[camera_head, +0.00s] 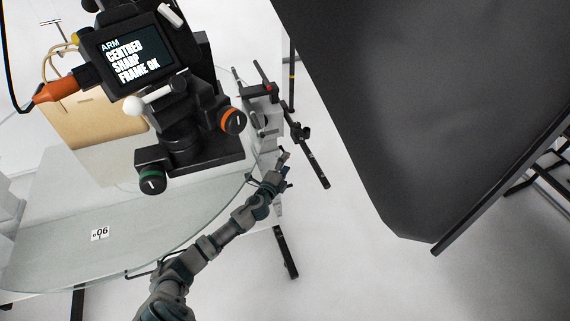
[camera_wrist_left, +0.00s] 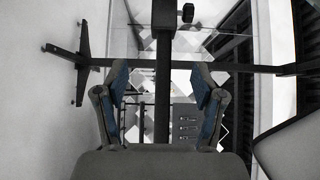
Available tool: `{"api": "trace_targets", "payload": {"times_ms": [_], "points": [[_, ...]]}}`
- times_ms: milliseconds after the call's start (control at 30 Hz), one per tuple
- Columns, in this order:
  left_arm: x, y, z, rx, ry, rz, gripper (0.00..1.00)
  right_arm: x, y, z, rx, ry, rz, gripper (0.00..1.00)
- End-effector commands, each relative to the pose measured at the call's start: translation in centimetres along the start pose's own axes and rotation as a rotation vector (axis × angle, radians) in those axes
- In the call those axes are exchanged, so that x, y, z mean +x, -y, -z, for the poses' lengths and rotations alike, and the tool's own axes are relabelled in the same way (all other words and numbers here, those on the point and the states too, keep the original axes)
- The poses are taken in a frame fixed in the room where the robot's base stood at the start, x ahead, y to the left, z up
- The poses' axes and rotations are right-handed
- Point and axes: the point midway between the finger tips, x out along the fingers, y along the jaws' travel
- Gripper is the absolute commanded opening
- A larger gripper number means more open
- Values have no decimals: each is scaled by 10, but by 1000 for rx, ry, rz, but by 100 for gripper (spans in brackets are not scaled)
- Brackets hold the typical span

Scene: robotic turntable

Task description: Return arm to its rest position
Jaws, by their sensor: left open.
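The device (camera_head: 190,125) has a screen (camera_head: 130,55) reading "ARM CENTRED SHARP FRAME OK". It is black, with an orange-rimmed knob (camera_head: 233,120), a green-rimmed knob (camera_head: 152,180) and a white-tipped lever (camera_head: 147,102). It shows large at the upper left of the head view. My left arm reaches up from the bottom, and its gripper (camera_head: 285,165) is near the glass table's right edge, below and right of the device. In the left wrist view the gripper's two blue-lined fingers (camera_wrist_left: 160,82) are apart, with a dark post (camera_wrist_left: 163,100) visible between them. My right gripper is not in view.
A glass table (camera_head: 60,240) carries a "06" label (camera_head: 100,233). A tan bag (camera_head: 85,120) and an orange plug (camera_head: 55,91) are at the left. A grey-and-black stand (camera_head: 265,110) is behind my left gripper. A large black panel (camera_head: 420,100) fills the right. Pale floor lies between.

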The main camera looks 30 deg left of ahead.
Motion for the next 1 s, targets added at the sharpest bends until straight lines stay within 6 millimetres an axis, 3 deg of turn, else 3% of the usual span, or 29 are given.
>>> {"api": "trace_targets", "payload": {"times_ms": [333, 467, 567, 667, 800, 900, 1000], "points": [[0, 0, 0, -1, 1, 0, 69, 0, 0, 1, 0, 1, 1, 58], [-15, -17, 9, -70, 23, -38, 69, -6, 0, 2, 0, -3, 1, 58], [-51, -53, 26, -224, 87, -130, 69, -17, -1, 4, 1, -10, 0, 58], [-110, -100, 45, -434, 196, -283, 69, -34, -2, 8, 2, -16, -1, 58], [-208, -154, 69, -702, 376, -534, 69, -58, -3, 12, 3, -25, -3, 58], [-266, -174, 82, -826, 480, -682, 69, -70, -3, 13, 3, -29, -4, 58], [-311, -184, 93, -908, 559, -797, 69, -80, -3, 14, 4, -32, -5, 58]]}}
